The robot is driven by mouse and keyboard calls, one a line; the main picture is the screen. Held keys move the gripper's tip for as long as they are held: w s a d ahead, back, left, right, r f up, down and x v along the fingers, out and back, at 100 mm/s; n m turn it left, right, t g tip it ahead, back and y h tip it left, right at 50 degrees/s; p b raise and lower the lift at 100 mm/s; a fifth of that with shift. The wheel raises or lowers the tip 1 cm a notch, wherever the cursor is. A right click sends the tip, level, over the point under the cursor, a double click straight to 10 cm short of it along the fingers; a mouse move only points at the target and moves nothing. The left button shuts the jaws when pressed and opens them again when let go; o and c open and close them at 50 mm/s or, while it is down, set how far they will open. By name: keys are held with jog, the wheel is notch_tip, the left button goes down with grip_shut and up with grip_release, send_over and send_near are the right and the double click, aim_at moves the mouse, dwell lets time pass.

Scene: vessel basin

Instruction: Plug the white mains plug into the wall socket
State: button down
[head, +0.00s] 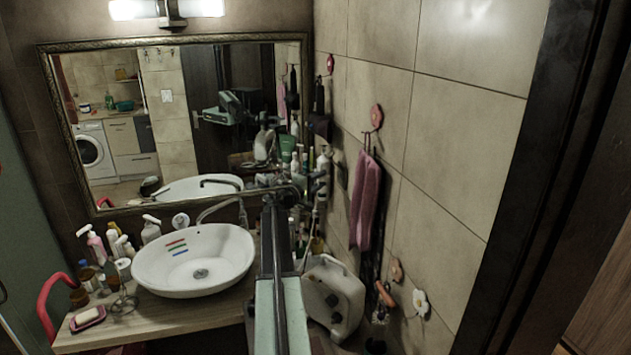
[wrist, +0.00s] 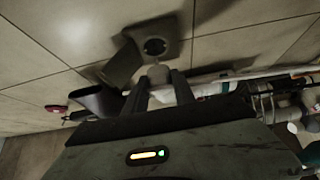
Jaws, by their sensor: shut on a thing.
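The wall socket (wrist: 155,47) is a grey square plate with a dark round recess, on the tiled wall at the top middle of the wrist view. Its hinged cover (wrist: 122,62) stands open to the left. My gripper (wrist: 159,80) is shut on the pale plug (wrist: 158,73), whose end shows between the fingertips, just below the socket in the picture. I cannot tell the exact gap between them. The plug's pins are not visible. In the head view my arm reaches forward to the corner by the mirror, and the socket and plug cannot be made out.
A white basin (head: 194,262) stands on a wooden counter (head: 160,318), left of my arm. Bottles crowd the corner beyond it, under the mirror (head: 180,120). A pink towel (head: 366,200) hangs on the right wall. A white jug (head: 333,300) stands right of my arm.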

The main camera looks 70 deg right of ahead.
jog(key=shift+s+d, duration=1.25)
jog(key=shift+s, duration=0.3)
jog(key=shift+s+d, duration=0.3)
jog(key=shift+s, duration=0.25)
dwell(1.0)
jog(key=c, duration=0.9)
grip_release()
jog(key=shift+c, duration=0.2)
jog(key=shift+w, duration=0.1)
jog(key=shift+a+f, duration=0.1)
jog(key=shift+a, duration=0.2)
send_near(340, 174)
jog(key=shift+w+a+f, duration=0.3)
jog(key=shift+a, duration=0.35)
